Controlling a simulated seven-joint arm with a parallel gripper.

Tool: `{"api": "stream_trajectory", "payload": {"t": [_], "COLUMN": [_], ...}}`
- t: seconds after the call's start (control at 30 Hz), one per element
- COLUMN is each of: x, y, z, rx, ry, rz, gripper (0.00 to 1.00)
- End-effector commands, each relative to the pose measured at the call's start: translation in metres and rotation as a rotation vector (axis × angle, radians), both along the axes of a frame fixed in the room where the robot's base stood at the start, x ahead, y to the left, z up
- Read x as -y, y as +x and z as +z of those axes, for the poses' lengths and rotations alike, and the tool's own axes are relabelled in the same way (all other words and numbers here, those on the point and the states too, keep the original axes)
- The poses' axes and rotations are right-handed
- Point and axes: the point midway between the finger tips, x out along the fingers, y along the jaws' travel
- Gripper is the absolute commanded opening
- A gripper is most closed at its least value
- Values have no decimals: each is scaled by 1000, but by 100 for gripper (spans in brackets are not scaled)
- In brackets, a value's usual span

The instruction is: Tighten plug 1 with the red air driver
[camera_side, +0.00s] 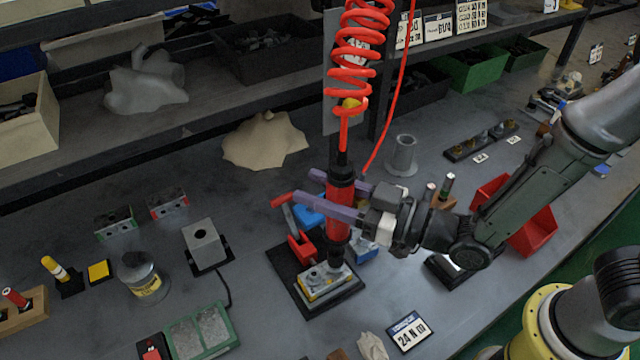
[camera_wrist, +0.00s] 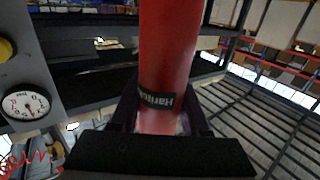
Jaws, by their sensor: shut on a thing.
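The red air driver (camera_side: 340,205) hangs upright from a red coiled hose (camera_side: 358,50). My gripper (camera_side: 338,198) is shut on the driver's body, with its purple fingers on either side. In the wrist view the red driver (camera_wrist: 167,60) fills the middle, with a dark label on it. The driver's lower end is at or just above the valve block (camera_side: 325,284), which sits on a black base plate (camera_side: 300,262). I cannot tell whether the tip touches a plug. The plug under it is hidden, and I cannot read a plug number.
A red clamp (camera_side: 301,247) and blue parts (camera_side: 308,212) stand close behind and beside the block. A "24 N m" card (camera_side: 409,332) lies at the front right. A grey box (camera_side: 205,244) and a tin (camera_side: 143,277) stand left. A gauge (camera_wrist: 25,105) shows in the wrist view.

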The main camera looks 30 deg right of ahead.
Motion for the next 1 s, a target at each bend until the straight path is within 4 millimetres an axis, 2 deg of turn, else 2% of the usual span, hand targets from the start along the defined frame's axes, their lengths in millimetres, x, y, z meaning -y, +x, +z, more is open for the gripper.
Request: {"api": "stream_trajectory", "payload": {"t": [1.0], "x": [0], "y": [0], "z": [-12], "rx": [6], "ry": [5], "rz": [0], "gripper": [0]}}
